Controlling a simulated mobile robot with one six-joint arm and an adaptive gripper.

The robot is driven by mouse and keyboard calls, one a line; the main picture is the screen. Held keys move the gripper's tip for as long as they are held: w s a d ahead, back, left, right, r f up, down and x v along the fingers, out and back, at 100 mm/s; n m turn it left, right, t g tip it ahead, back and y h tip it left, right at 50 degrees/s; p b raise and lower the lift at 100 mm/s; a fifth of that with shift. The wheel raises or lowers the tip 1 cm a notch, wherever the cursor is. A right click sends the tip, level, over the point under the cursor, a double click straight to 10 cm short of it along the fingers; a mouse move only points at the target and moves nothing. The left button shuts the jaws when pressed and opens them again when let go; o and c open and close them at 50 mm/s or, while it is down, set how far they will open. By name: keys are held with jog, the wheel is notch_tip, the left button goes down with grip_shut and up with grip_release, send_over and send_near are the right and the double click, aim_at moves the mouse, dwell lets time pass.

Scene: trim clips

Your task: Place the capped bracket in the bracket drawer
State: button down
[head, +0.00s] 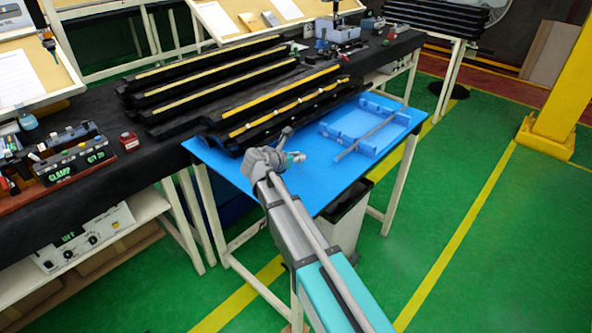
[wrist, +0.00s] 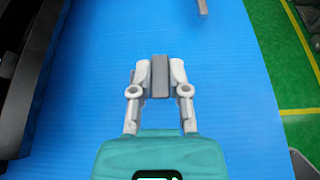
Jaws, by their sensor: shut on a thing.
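My gripper (wrist: 160,78) is shut on a small grey block (wrist: 160,76), which sits between the two fingertips over the blue tabletop. Only its top face shows, so I cannot tell whether it is the capped bracket or has a cap. I cannot pick out a bracket drawer with certainty in either view.
A blue fixture (head: 350,125) with a long grey bar (head: 368,138) across it lies on the right of the blue table (head: 228,160). Black racks with yellow strips (head: 280,102) stand behind my gripper. A dark bench (head: 85,195) with a device marked CLAMP is left.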

aim_at(297, 173)
jog(key=shift+w+f, duration=0.1)
dwell(0.3)
jog(key=shift+w+a+f+b, duration=0.2)
jog(key=shift+w+f+b, duration=0.25)
jog(key=shift+f+b, duration=0.3)
jog(key=shift+s+f+b, duration=0.1)
jog(key=shift+f+b, duration=1.15)
jog(key=shift+f, duration=0.15)
jog(key=c, duration=0.6)
grip_release()
jog(key=shift+r, duration=0.3)
jog(key=p+v, duration=0.4)
jog(key=v, duration=0.6)
jog(key=shift+s+a, duration=0.1)
jog(key=shift+s, duration=0.1)
jog(key=shift+s+a+r+p, duration=0.25)
jog(key=shift+s+a+p, duration=0.1)
jog(key=shift+s+a, duration=0.15)
